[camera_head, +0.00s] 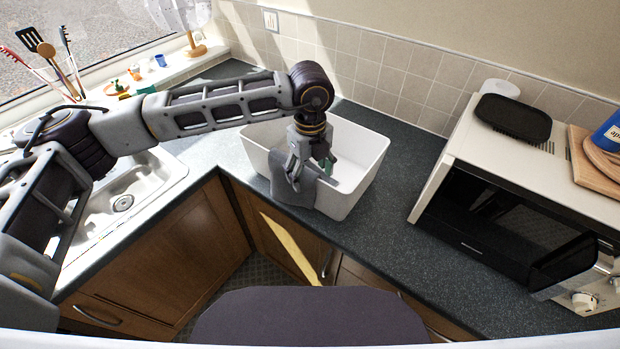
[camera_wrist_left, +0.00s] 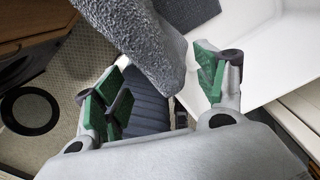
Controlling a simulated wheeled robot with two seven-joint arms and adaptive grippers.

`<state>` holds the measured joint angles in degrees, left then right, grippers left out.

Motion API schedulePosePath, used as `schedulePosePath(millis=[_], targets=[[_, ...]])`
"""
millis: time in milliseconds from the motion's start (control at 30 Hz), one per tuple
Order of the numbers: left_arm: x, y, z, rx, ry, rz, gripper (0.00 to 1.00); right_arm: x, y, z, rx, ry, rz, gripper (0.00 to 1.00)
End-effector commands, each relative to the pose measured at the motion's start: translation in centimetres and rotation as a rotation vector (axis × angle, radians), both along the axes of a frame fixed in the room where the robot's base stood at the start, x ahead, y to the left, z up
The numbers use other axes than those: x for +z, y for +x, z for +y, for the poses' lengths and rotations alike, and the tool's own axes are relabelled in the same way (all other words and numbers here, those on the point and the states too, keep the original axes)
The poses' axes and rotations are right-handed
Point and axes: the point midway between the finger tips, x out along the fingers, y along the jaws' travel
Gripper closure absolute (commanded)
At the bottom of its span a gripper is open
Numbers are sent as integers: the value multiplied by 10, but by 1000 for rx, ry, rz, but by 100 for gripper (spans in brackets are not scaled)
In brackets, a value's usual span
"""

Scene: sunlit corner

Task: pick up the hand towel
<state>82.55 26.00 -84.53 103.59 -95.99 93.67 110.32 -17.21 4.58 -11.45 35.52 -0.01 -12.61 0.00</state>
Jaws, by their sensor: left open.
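The grey hand towel (camera_head: 290,194) hangs over the front wall of a white tub (camera_head: 358,185) on the counter. In the left wrist view, the towel (camera_wrist_left: 148,45) shows as a thick textured fold, with a darker grey part inside the tub (camera_wrist_left: 262,50). My left gripper (camera_head: 309,168) is over the tub's front rim, right at the towel. In the wrist view, its green-padded fingers (camera_wrist_left: 160,85) are apart, with the towel's lower end reaching between them. I cannot tell whether they touch it. My right gripper is not in view.
A sink (camera_head: 125,203) lies to the left, and utensils (camera_head: 55,55) stand by the window. A microwave (camera_head: 500,190) stands on the right with a black container (camera_head: 513,118) on top. The dark counter (camera_head: 385,235) between tub and microwave is clear.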

Motion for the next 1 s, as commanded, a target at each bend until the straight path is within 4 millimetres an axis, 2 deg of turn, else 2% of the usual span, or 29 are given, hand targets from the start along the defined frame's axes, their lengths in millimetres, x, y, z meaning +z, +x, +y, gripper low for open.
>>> schedulePosePath(millis=[1000], targets=[[-21, 0, 0, 0, 0, 0, 29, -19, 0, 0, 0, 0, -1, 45]])
